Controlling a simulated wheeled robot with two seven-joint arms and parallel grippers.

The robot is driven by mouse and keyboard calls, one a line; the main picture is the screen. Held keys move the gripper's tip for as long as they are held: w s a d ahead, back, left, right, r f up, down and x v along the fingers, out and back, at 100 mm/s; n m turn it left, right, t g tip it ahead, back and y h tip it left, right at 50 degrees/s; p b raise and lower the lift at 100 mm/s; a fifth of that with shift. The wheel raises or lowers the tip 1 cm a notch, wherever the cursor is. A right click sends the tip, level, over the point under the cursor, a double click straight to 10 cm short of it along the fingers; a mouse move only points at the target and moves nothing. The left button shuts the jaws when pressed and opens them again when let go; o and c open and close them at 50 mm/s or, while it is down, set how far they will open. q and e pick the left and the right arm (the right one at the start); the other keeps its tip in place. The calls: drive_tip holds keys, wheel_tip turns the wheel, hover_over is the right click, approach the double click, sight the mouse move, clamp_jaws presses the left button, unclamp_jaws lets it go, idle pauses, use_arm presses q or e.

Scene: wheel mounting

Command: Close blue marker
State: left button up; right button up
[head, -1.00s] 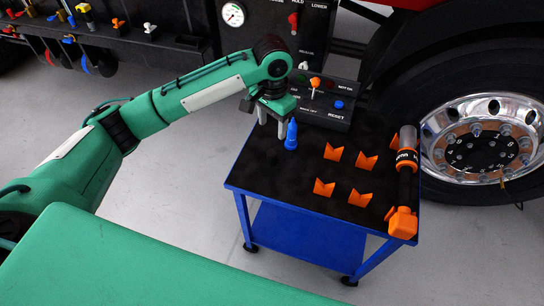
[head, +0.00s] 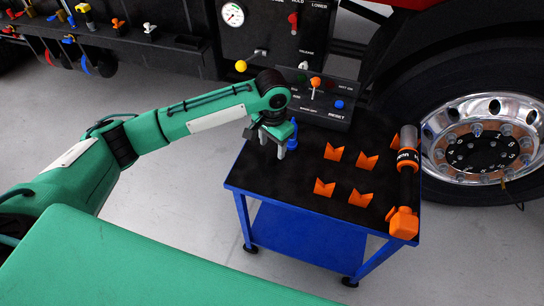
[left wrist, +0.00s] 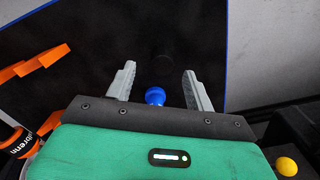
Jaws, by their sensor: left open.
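The blue marker (head: 293,136) stands upright on the black top of the cart, near its left back part. It is partly hidden behind my left gripper (head: 273,146) in the head view. My left gripper is open, its fingers pointing down. In the left wrist view, the blue marker (left wrist: 155,96) shows between the two spread fingers of my left gripper (left wrist: 159,72), apart from both, closer to the palm edge. A faint dark round shape (left wrist: 162,66) lies beyond it. My right gripper is not in view.
Several orange holders (head: 333,152) stand on the cart (head: 270,190), right of the marker. An orange and black tool (head: 405,175) lies along its right edge. A control box (head: 322,100) with a reset button stands behind. A truck wheel (head: 485,138) is at right.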

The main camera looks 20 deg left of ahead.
sight(272, 153)
use_arm(q)
drive_tip(key=f, duration=0.5)
drive_tip(key=shift+w+a+f, duration=0.1)
drive_tip(key=shift+w, duration=0.1)
drive_tip(key=c, duration=1)
